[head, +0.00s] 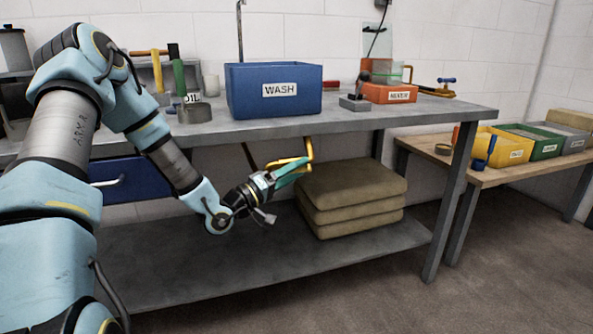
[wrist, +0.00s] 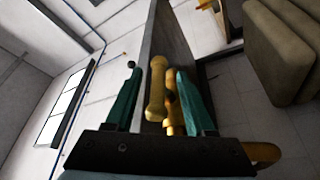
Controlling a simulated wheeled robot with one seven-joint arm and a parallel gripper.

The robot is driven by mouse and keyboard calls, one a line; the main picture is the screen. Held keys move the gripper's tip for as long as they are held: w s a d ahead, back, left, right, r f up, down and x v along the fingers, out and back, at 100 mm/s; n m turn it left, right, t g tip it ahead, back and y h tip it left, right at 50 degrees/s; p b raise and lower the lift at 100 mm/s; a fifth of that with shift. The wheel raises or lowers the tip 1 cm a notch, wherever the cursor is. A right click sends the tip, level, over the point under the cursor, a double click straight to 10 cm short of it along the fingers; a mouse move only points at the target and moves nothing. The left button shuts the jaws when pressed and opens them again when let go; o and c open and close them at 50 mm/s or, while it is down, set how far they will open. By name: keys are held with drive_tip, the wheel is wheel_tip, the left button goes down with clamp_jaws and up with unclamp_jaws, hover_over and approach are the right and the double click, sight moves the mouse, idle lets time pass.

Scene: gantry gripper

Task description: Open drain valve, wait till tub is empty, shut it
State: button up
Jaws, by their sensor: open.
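The blue tub (head: 275,94) labelled WASH stands upright on the bench; its inside and any water level are hidden by its front wall. Below the bench top, under the tub's right side, is a yellow drain valve (head: 309,150) with a pipe and handle. My gripper (head: 298,172) has teal fingers and is at the valve, pointing right. In the wrist view my gripper (wrist: 157,72) is open, with the yellow valve handle (wrist: 156,92) between its fingers. A visible gap separates the handle from the right finger; contact on the left is unclear.
Tan folded sacks (head: 352,195) lie on the lower shelf just right of my gripper. The grey bench top (head: 250,128) is close above it. A blue drawer (head: 135,181) is at left. The lower shelf (head: 190,262) left of the sacks is clear.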

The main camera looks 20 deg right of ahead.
clamp_jaws()
idle(0.5)
